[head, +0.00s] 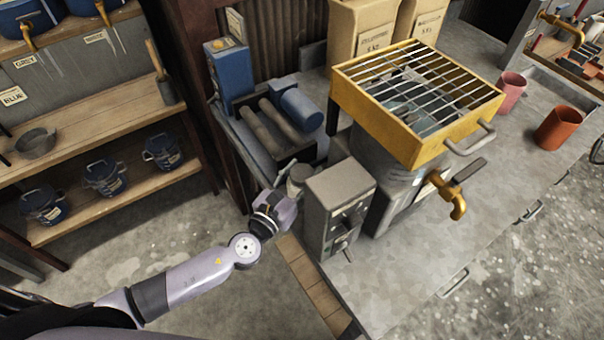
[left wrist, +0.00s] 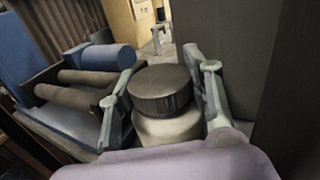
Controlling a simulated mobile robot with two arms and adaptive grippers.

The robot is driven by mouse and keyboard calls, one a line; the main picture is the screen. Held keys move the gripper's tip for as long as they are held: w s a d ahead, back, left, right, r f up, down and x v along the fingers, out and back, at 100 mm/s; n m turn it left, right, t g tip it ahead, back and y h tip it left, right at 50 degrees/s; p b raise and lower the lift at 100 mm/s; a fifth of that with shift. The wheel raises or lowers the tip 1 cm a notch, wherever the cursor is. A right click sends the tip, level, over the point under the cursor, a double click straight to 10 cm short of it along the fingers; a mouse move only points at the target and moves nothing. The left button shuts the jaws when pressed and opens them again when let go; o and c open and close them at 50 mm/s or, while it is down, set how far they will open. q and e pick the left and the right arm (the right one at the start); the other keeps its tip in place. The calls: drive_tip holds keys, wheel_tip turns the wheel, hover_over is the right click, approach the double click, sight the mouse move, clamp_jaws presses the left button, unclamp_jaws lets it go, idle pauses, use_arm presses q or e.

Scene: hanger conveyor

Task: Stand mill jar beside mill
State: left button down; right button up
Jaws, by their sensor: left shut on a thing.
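The mill jar (left wrist: 167,122) is pale with a dark grey lid and stands upright between the two fingers of my left gripper (left wrist: 162,92). My left gripper is shut on it. In the head view the jar (head: 299,178) shows only in part, just beyond the left gripper (head: 285,192) and behind a grey control box. The mill (head: 268,128) has two rollers and a blue motor and stands just behind the jar; it also shows in the left wrist view (left wrist: 88,85). Whether the jar touches the bench is hidden. My right gripper is not seen.
The grey control box (head: 335,205) stands close on the right of my left gripper. A yellow grated hopper (head: 400,145) is beyond it. Terracotta pots (head: 562,128) stand at the back right. A shelf with blue pots (head: 105,178) is at left. The bench front (head: 420,240) is clear.

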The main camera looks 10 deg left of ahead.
use_arm(q)
drive_tip(key=shift+r, duration=0.15)
drive_tip(key=c, duration=1.1)
unclamp_jaws()
drive_tip(key=shift+f, duration=0.2)
drive_tip(key=shift+r, duration=0.15)
drive_tip(key=b+v, duration=0.3)
drive_tip(key=v, duration=0.9)
drive_tip(key=shift+b, duration=0.35)
